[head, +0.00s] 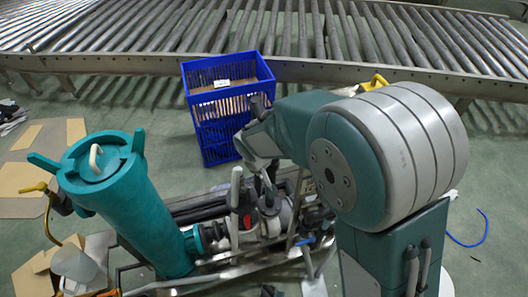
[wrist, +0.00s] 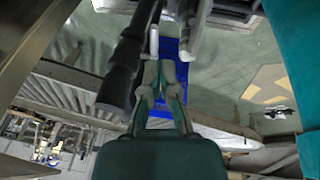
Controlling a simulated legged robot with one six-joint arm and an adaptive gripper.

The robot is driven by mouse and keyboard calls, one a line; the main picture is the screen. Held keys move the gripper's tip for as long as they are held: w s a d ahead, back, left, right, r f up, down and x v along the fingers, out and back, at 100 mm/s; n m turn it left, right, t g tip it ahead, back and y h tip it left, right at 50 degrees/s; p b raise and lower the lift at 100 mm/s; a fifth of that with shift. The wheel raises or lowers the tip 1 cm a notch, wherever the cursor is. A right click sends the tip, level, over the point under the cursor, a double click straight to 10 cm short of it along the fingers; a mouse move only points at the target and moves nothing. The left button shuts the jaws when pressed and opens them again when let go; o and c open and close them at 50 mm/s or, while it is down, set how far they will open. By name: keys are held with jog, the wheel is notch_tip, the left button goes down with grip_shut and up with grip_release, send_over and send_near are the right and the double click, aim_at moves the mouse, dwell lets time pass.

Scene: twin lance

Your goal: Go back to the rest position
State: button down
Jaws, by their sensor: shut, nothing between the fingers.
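My arm shows in the head view as a large grey and teal joint at the right, with a link reaching left from it. At the end of that link is a light grey wrist with dark parts, in front of the blue crate. The fingertips cannot be made out there. In the wrist view my gripper (wrist: 159,68) points up the picture from the dark teal body at the bottom. Its two fingers are close together at the tips, and nothing shows between them. Part of the blue crate (wrist: 168,48) shows behind the fingers.
The blue crate (head: 196,78) stands on the green floor before the roller conveyor (head: 300,35). A teal cylinder (head: 135,205) with a lid stands at the left, beside metal rails and hoses. Flat cardboard (head: 25,180) lies at the far left, a blue cord (head: 480,235) at the right.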

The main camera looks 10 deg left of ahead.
jog(key=shift+a, duration=0.1)
jog(key=s+d+r+m, duration=0.3)
jog(key=d+r+m, duration=0.1)
jog(key=d+r, duration=1.2)
jog(key=s+d+r+m+t, duration=0.1)
jog(key=s+d+r, duration=0.1)
jog(key=s+d, duration=0.4)
jog(key=s+d+r+m+t, duration=0.1)
jog(key=s+d+r+m, duration=0.1)
jog(key=s+d, duration=0.4)
jog(key=s+r, duration=0.1)
jog(key=s, duration=0.2)
jog(key=shift+d+m, duration=0.15)
jog(key=shift+m, duration=0.15)
jog(key=shift+w+a, duration=0.15)
jog(key=shift+a, duration=0.05)
